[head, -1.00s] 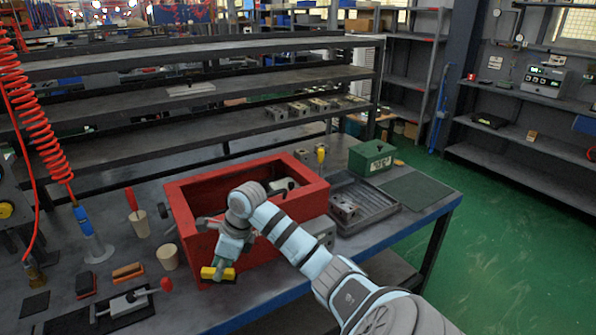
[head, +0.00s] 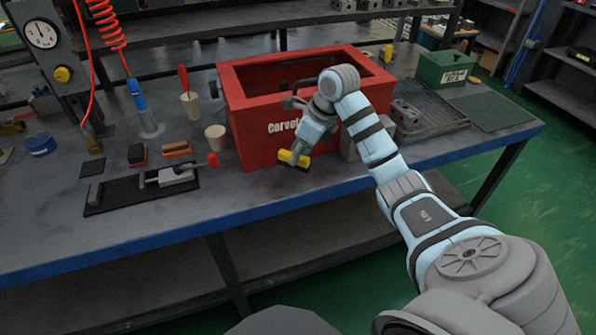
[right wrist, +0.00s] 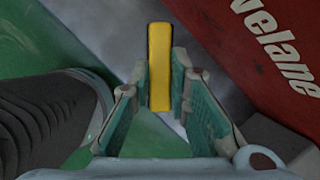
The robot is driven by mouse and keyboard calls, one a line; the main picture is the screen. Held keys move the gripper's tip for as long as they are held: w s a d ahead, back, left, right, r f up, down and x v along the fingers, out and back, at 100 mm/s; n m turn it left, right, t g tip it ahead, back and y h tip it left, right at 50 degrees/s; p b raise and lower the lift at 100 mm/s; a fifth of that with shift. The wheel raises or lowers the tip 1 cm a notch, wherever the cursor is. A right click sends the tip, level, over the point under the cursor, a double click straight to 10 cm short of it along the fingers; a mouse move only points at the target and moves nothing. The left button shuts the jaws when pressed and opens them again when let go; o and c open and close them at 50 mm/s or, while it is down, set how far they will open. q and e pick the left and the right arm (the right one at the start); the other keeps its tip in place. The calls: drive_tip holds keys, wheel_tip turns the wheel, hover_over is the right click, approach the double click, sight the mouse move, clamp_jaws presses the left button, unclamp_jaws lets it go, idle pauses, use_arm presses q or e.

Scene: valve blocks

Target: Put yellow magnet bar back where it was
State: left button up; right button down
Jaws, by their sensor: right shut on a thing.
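The yellow magnet bar (head: 294,159) is in my right gripper (head: 299,152), in front of the red box's front wall in the head view. In the right wrist view the yellow bar (right wrist: 159,68) stands between the two fingers of my right gripper (right wrist: 160,90), which is shut on it. The bar appears held above the bench, near its front edge. My left gripper is not in any view.
The large red box (head: 262,136) stands just behind the gripper. A dark mat (head: 120,198) with a red-handled clamp lies to the left, near brushes and a cup (head: 215,138). A grey tray (head: 432,125) and green box (head: 446,68) are at right. The front left bench is clear.

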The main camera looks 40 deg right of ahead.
sight(299, 164)
wheel_tip(299, 164, down, 4)
drive_tip(key=shift+s+a+f+b, duration=0.1)
drive_tip(key=shift+a+f+b, duration=0.05)
drive_tip(key=shift+b, duration=0.25)
drive_tip(key=shift+f, duration=0.2)
drive_tip(key=shift+f, duration=0.1)
drive_tip(key=c, duration=1.5)
unclamp_jaws()
drive_tip(key=shift+c, duration=0.2)
drive_tip(key=shift+r, duration=0.2)
drive_tip(key=p+v, duration=0.2)
drive_tip(key=v, duration=1)
